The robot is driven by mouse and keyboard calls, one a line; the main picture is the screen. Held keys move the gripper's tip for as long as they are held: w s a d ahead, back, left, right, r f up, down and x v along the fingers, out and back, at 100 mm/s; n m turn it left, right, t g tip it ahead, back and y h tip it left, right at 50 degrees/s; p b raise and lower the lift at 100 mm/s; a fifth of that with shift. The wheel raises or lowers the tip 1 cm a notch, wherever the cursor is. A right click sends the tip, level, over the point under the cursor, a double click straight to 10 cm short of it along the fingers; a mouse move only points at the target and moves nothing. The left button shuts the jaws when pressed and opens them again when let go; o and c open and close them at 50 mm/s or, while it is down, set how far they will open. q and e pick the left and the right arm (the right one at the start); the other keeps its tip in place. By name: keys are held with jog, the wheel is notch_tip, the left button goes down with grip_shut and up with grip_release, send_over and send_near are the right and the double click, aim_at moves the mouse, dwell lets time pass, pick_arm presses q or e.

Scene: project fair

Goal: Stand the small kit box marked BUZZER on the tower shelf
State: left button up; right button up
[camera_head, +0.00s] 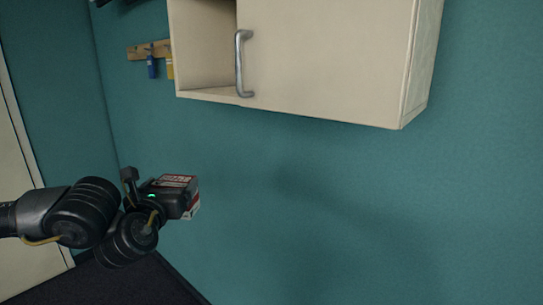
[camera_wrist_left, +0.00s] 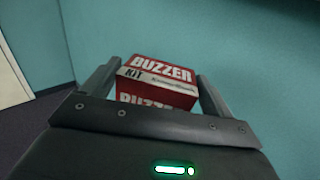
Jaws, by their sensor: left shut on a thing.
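The small red and white kit box marked BUZZER (camera_wrist_left: 157,75) is between the two fingers of my left gripper (camera_wrist_left: 158,88) in the left wrist view. My left gripper is shut on it. In the head view the box (camera_head: 192,203) shows at the front of my left gripper (camera_head: 180,196), partly hidden by it. The gripper holds the box in the air in front of the teal wall, below and left of the wall cabinet. No tower shelf can be made out in these views. My right gripper is not in view.
A cream wall cabinet (camera_head: 325,60) with a metal handle (camera_head: 240,65) hangs above; its left part is an open compartment (camera_head: 207,45). A wooden hook rail (camera_head: 148,50) with blue and yellow items hangs at left. A pale door (camera_head: 22,170) stands far left. Below the cabinet is clear.

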pick_arm(q)
jog(key=shift+s+d+f, duration=0.2)
jog(key=shift+f, duration=0.4)
jog(key=s+f, duration=0.7)
jog(key=f, duration=0.2)
notch_tip(320, 180, down, 14)
jog(key=b, duration=1.4)
jog(key=shift+w+d+f, duration=0.25)
jog(key=shift+w+d, duration=0.15)
